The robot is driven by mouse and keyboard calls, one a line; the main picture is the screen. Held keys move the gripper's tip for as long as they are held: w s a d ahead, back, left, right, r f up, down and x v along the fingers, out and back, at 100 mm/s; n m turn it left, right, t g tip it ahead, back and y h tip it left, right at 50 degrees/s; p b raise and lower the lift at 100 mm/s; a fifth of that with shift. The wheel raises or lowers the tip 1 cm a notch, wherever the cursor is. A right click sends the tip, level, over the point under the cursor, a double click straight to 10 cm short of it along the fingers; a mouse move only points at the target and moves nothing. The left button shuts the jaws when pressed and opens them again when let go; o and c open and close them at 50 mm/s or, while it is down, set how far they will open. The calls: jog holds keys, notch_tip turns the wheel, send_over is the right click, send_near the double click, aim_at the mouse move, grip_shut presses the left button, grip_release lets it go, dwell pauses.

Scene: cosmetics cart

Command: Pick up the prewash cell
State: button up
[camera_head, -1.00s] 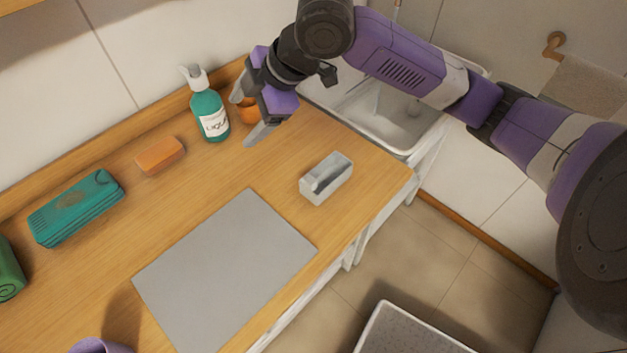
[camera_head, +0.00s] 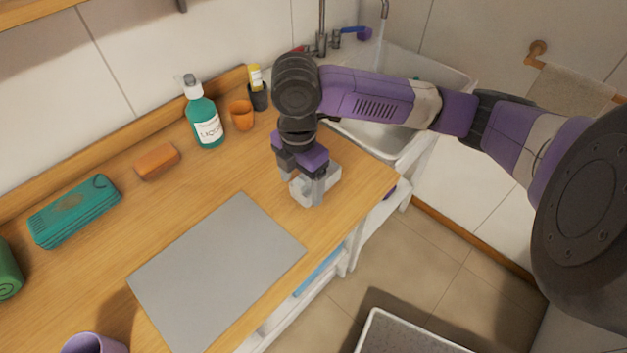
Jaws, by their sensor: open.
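A small pale grey box with a slot in its top (camera_head: 329,175), which I take to be the prewash cell, stands on the wooden counter (camera_head: 225,175) near its right end. My gripper (camera_head: 304,182) points down right at the box, its open fingers at the box's near left part. One finger overlaps the box's front in the picture. The gripper hides much of the box's top, and I cannot tell whether the fingers touch it.
A grey mat (camera_head: 215,270) lies to the left. A green soap bottle (camera_head: 204,115), orange cup (camera_head: 242,115), orange bar (camera_head: 157,161) and teal case (camera_head: 75,211) stand along the back. A sink (camera_head: 400,145) is behind right. The counter's front edge is close to the box.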

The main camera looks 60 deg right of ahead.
jog(key=shift+f, duration=1.15)
grip_shut()
jog(key=shift+r, duration=0.2)
